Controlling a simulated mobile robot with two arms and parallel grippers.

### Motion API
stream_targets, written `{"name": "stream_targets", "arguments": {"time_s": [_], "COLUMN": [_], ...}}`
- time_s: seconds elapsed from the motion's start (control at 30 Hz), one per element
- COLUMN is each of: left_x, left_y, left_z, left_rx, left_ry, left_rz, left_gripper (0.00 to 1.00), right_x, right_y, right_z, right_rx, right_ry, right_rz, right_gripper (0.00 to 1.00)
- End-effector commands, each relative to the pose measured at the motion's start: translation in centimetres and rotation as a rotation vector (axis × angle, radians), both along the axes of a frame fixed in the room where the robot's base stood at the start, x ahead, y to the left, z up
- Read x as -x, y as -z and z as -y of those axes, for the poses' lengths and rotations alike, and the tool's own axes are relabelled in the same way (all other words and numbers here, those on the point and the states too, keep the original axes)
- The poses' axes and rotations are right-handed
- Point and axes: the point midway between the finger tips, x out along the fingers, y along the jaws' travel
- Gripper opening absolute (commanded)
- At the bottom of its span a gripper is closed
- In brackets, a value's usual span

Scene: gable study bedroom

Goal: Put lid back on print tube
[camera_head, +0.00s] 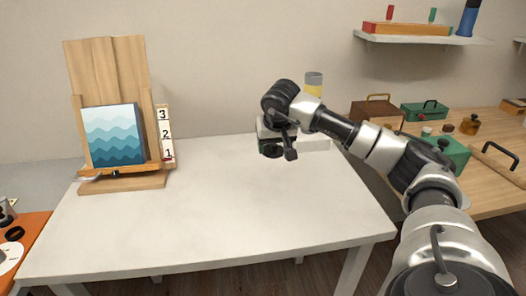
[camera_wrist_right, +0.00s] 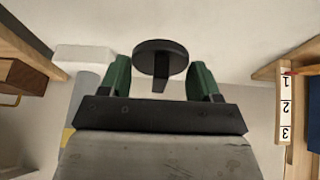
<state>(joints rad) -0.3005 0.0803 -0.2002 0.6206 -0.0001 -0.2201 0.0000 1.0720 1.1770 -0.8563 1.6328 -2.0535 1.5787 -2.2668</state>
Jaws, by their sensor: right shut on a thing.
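My right gripper (camera_head: 270,147) hangs above the white table, with its fingers pointing down. In the wrist view its two green fingers (camera_wrist_right: 158,80) are shut on a black round lid (camera_wrist_right: 160,47), which has a narrow tab between them. The lid is mostly hidden in the head view. The print tube (camera_head: 313,79), grey with a yellow band, stands upright behind my right wrist; my arm hides its middle. In the wrist view the tube (camera_wrist_right: 86,92) is partly behind the left-hand finger. The lid is apart from the tube. My left gripper is not in view.
A white block (camera_head: 317,144) is at the tube's foot. A wooden easel (camera_head: 105,58) with a blue wave picture (camera_head: 112,135) and a number strip (camera_head: 166,132) stands at the left. The white table's (camera_head: 215,225) front and middle are clear. A wooden desk with boxes is at right.

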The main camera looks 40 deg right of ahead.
Motion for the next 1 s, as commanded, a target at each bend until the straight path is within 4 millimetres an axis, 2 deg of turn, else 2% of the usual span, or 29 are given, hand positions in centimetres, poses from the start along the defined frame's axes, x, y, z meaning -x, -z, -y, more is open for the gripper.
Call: {"name": "stream_targets", "arguments": {"time_s": [0.4,0.47,0.53,0.67,0.77,0.9,1.0], "left_x": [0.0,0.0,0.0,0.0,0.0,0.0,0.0], "left_y": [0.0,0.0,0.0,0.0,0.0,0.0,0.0], "left_z": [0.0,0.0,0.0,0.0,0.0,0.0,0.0], "left_rx": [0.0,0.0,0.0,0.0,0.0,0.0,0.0], "left_ry": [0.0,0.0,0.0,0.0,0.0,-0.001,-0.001], "left_rz": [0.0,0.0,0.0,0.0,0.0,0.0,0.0], "left_gripper": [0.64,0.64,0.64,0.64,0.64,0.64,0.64], "right_x": [0.1,0.1,0.2,0.8,2.4,5.9,8.7], "right_y": [0.0,0.2,0.7,2.4,3.9,5.7,6.5], "right_z": [0.0,-0.6,-2.2,-7.4,-12.8,-20.3,-24.1], "right_rx": [0.0,0.0,-0.001,-0.001,-0.002,-0.003,-0.003], "right_ry": [-0.002,-0.013,-0.04,-0.133,-0.233,-0.38,-0.464], "right_rz": [0.0,0.0,-0.002,-0.001,-0.002,0.0,0.001], "right_gripper": [0.41,0.41,0.41,0.41,0.41,0.41,0.41]}}
